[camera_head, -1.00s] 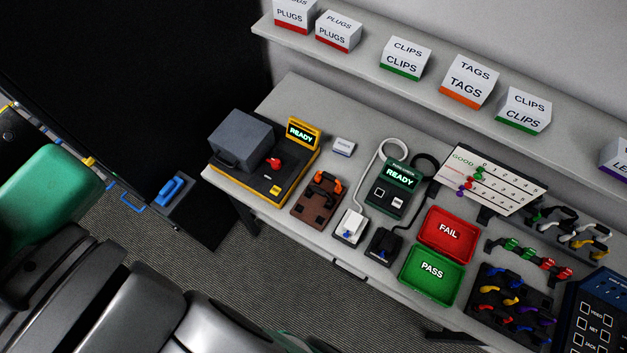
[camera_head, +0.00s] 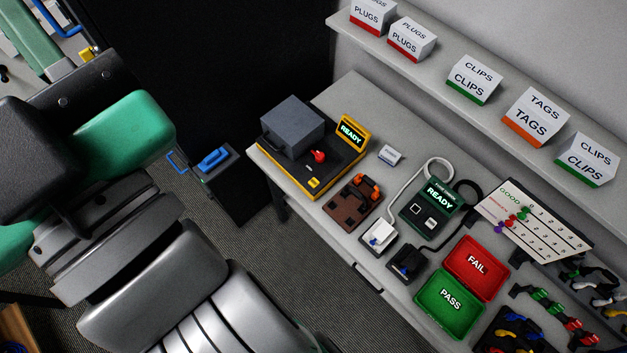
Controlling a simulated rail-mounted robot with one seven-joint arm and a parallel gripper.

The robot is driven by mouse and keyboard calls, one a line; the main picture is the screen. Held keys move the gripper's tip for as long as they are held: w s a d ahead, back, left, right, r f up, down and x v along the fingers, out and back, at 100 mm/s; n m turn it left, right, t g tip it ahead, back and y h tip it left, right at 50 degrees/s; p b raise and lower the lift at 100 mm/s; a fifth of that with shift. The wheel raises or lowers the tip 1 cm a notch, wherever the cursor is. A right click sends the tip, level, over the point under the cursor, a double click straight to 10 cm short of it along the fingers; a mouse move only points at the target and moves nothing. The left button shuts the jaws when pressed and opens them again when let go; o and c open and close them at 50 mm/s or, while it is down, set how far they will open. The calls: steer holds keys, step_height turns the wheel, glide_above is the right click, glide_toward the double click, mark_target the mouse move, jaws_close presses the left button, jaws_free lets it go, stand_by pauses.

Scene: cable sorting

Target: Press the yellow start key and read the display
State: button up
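The yellow start key (camera_head: 314,183) sits on the front right part of a black and yellow machine (camera_head: 290,178) at the bench's left end. A red knob (camera_head: 319,156) stands behind the key, and a grey box-shaped cover (camera_head: 292,126) sits on the machine's left side. The yellow-framed display (camera_head: 351,134) on this machine reads READY. A second, green tester (camera_head: 431,209) to the right also shows READY on its display. My arm fills the left side of the view, well away from the machine. My gripper's fingers cannot be made out.
A brown fixture with an orange cable (camera_head: 352,203) stands right of the machine. A red FAIL tray (camera_head: 476,268) and a green PASS tray (camera_head: 450,304) lie further right. A shelf with labelled boxes (camera_head: 474,80) runs above the bench (camera_head: 352,95). A blue-handled bin (camera_head: 222,183) stands left of it.

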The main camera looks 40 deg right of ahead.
jaws_close()
stand_by(1.5)
